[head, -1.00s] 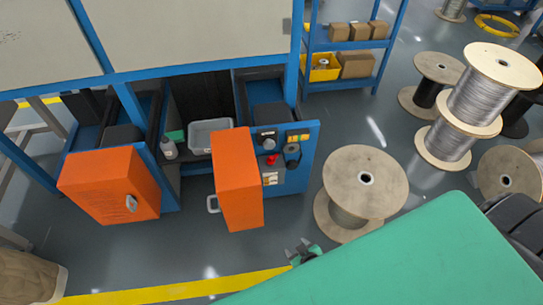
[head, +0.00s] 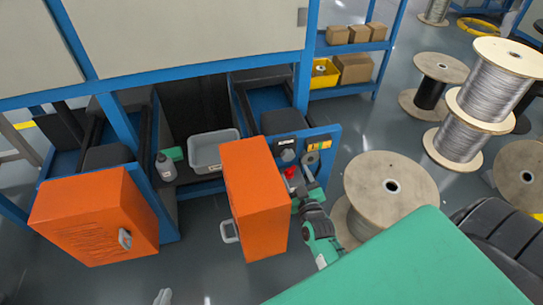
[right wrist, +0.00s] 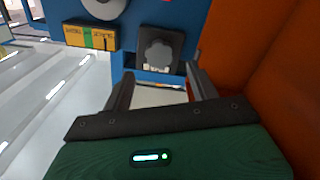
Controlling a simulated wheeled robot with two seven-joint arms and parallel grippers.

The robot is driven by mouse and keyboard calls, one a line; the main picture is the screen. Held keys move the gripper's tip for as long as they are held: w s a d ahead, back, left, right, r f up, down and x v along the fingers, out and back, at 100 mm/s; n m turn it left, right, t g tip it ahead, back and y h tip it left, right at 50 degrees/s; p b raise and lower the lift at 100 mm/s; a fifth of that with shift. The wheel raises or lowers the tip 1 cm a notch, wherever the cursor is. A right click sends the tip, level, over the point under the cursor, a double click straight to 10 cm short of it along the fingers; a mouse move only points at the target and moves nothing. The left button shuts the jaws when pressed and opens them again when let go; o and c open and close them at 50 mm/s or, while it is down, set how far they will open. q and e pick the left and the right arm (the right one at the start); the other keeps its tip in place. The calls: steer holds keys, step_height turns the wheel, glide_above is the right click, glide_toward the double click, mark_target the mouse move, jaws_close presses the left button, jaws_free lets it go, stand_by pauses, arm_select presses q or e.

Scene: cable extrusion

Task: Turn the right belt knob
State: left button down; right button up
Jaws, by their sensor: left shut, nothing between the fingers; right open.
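The control panel (head: 327,143) stands right of an orange cabinet door (head: 258,205). A grey lobed knob on a dark square plate (head: 288,156) sits on it, and the knob also shows in the right wrist view (right wrist: 160,50). I take it for the belt knob. My right gripper (head: 298,190) is at the panel beside the door. In the right wrist view its open, empty fingers (right wrist: 160,85) point at the knob, apart from it. My left gripper (head: 162,297) is shut and empty at the bottom edge, well away from the panel.
A red button (head: 291,172) and a round dark dial (head: 312,158) share the panel with yellow labelled switches (head: 318,146). The orange door is close beside my right gripper. A wooden spool (head: 385,185) stands to the right. A grey bin (head: 212,150) is left.

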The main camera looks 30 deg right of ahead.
mark_target(289, 158)
steer(key=shift+b+x, duration=0.65)
steer(key=shift+x, duration=3.15)
arm_select(q)
steer(key=shift+w+d+r+t+h, duration=0.1)
steer(key=shift+d+r+t+h, duration=0.2)
steer(key=shift+d+t, duration=0.25)
steer(key=shift+d+r+t+h, duration=0.15)
steer(key=shift+d+t+h, duration=0.15)
steer(key=shift+d+t, duration=0.2)
arm_select(e)
steer(key=shift+r, duration=0.1)
steer(key=c, duration=1)
